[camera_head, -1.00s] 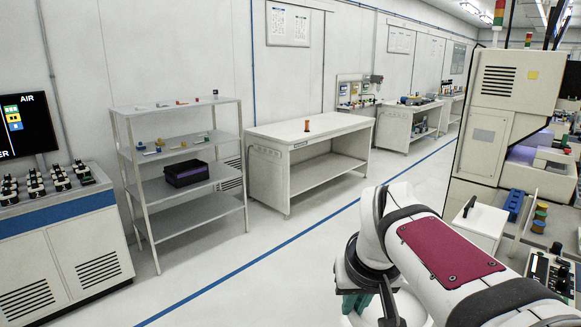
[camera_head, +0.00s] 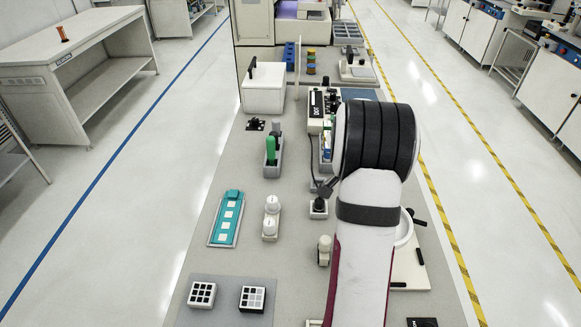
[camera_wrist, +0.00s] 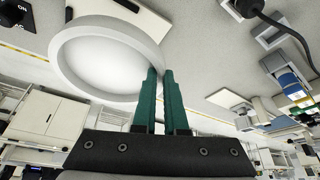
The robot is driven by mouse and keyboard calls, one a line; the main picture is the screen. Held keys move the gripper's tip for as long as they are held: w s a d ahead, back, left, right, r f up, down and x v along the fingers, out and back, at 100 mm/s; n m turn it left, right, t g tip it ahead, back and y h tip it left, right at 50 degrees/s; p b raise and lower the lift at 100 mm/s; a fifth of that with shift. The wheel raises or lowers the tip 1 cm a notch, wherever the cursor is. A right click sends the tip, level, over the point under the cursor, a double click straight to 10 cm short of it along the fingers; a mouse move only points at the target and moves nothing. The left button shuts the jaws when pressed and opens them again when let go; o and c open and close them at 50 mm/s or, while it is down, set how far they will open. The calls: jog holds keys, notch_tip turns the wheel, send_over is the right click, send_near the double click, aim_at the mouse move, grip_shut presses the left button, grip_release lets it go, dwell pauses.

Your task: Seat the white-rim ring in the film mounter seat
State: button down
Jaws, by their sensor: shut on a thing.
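My gripper (camera_wrist: 161,76) shows in the wrist view, its two green fingers close together on the rim of a white ring (camera_wrist: 60,66). The ring is round and pale, to the left of the fingertips. In the head view a white curved edge (camera_head: 408,232), likely the same ring, shows right of my arm; the arm hides my fingers there. A cream plate (camera_head: 411,268) with black handles lies on the bench beside and below that edge. It may be the film mounter, but I cannot make out its seat. I cannot tell whether the ring touches the plate.
A small cream post (camera_head: 324,250) stands close left of my arm.

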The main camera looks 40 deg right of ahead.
jog(key=s+d+f+m, duration=0.2)
jog(key=s, duration=0.1)
jog(key=s+d+f+g, duration=0.1)
jog(key=s, duration=0.1)
jog(key=shift+f+m, duration=0.1)
jog(key=shift+m, duration=0.3)
jog(key=shift+w+f, duration=0.1)
jog(key=shift+f, duration=2.3)
jog(key=shift+f, duration=0.85)
jog(key=shift+f, duration=0.3)
